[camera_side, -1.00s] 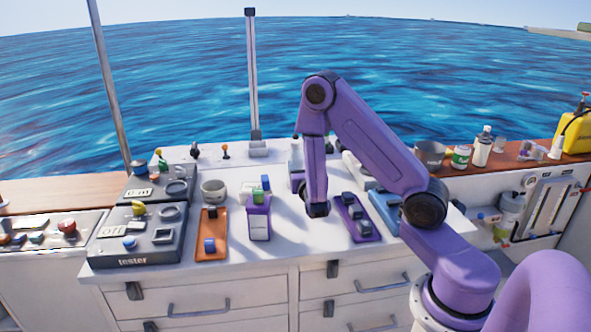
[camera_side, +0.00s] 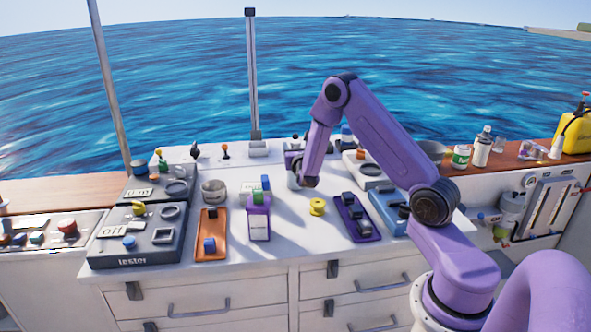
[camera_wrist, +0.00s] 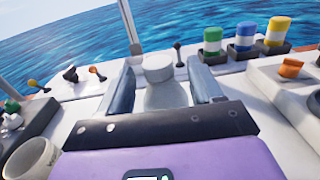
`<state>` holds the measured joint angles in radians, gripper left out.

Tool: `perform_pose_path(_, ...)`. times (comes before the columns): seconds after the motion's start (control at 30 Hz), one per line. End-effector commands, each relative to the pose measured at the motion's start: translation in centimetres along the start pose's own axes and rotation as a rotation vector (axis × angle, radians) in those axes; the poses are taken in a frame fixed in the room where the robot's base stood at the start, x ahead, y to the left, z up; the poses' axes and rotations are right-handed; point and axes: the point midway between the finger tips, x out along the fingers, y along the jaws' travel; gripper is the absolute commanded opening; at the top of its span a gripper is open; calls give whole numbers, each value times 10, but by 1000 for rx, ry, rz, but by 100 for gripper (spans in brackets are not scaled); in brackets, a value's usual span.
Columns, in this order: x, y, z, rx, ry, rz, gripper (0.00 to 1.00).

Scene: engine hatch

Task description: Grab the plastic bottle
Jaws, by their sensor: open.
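A pale whitish bottle with a round cap (camera_wrist: 158,68) stands upright between the two fingers of my gripper (camera_wrist: 160,88) in the wrist view. The fingers are open, one on each side of it, and small gaps seem to show. Its lower part is hidden behind the gripper body. In the side view my gripper (camera_side: 293,160) is at the back middle of the white counter, and a pale part of the bottle (camera_side: 293,181) shows just below it. The rest is covered by the gripper and arm.
A yellow spool (camera_side: 317,207) and a purple switch panel (camera_side: 356,217) sit at the front right. A grey cup (camera_side: 214,191) and tester boxes (camera_side: 140,237) are at the left. Green, blue and yellow-topped cylinders (camera_wrist: 245,37) stand at the right rear in the wrist view.

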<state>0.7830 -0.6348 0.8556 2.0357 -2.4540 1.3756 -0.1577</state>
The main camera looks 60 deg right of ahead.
Motion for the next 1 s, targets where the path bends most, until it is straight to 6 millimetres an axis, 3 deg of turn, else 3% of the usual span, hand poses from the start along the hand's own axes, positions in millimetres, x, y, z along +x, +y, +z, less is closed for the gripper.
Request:
perform_pose_path(0.3, 38, 1, 1, 1, -1, -2, 65)
perform_pose_path(0.63, 43, 1, 1, -1, 0, -2, 65)
perform_pose_path(0.67, 43, 1, 1, -1, 0, -1, 59)
perform_pose_path(0.83, 42, 2, 1, 0, 0, -1, 3)
perform_pose_path(1.0, 42, 2, 1, 0, 0, -1, 0)
